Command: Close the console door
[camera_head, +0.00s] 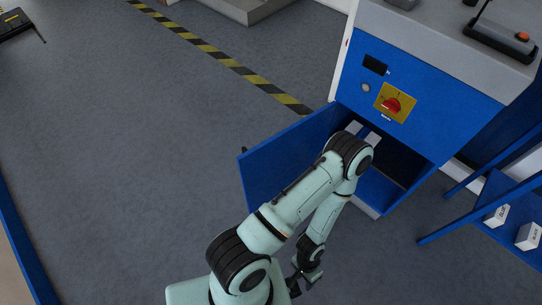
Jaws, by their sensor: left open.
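The blue console (423,113) stands at the upper right, with a grey top and a red rotary switch on a yellow plate. Its blue door (283,160) stands wide open, swung out to the left of the lower compartment (397,163). White boxes show inside the compartment. My left arm rises from the bottom and bends in front of the opening, hiding part of the door and compartment. My left gripper (303,282) hangs low at the bottom centre, open and empty, below the door and apart from it. My right gripper is not in view.
A blue shelf frame (491,208) with white boxes stands at the right, near the console. Grey floor (140,150) is free to the left of the door. A yellow-black floor stripe (229,62) runs behind it. A blue edge lies at the far left.

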